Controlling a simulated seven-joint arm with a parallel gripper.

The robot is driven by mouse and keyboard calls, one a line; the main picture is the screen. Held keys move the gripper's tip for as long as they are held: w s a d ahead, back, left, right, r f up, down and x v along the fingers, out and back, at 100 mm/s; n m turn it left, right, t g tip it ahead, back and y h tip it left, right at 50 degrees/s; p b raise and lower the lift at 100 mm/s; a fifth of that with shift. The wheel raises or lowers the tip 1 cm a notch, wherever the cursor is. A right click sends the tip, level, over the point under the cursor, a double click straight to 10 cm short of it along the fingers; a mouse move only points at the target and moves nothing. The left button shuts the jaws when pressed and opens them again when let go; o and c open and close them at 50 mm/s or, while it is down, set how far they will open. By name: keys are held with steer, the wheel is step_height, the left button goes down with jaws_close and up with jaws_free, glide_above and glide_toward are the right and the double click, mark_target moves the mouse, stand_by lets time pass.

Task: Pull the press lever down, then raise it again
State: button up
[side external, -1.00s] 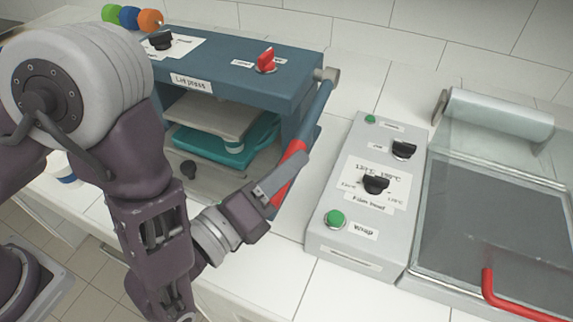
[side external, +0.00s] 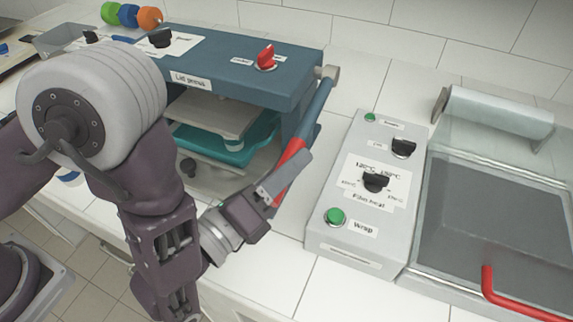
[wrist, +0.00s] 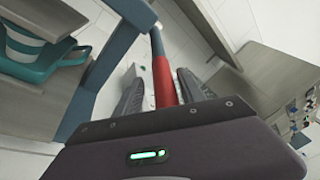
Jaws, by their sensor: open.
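The lid press (side external: 235,70) is a blue machine at the back, with a teal tray (side external: 225,148) under its plate. Its lever (side external: 312,112) hangs down and forward along the press's right side, blue above with a red grip (side external: 288,160). My gripper (side external: 290,178) is at the red grip, with its fingers along it. In the wrist view the red grip (wrist: 164,82) lies between the two open fingers (wrist: 160,88), with gaps visible on both sides. The lower end of the grip is hidden behind my gripper.
A grey control box (side external: 350,225) with black knobs and a green button stands to the right of the lever. A film wrapper (side external: 500,200) with a red handle is at far right. A red knob (side external: 266,57) is on top of the press. White counter lies between press and box.

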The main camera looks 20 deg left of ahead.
steer(key=v, duration=0.5)
step_height(320, 180, up, 7)
steer(key=shift+r, duration=0.1)
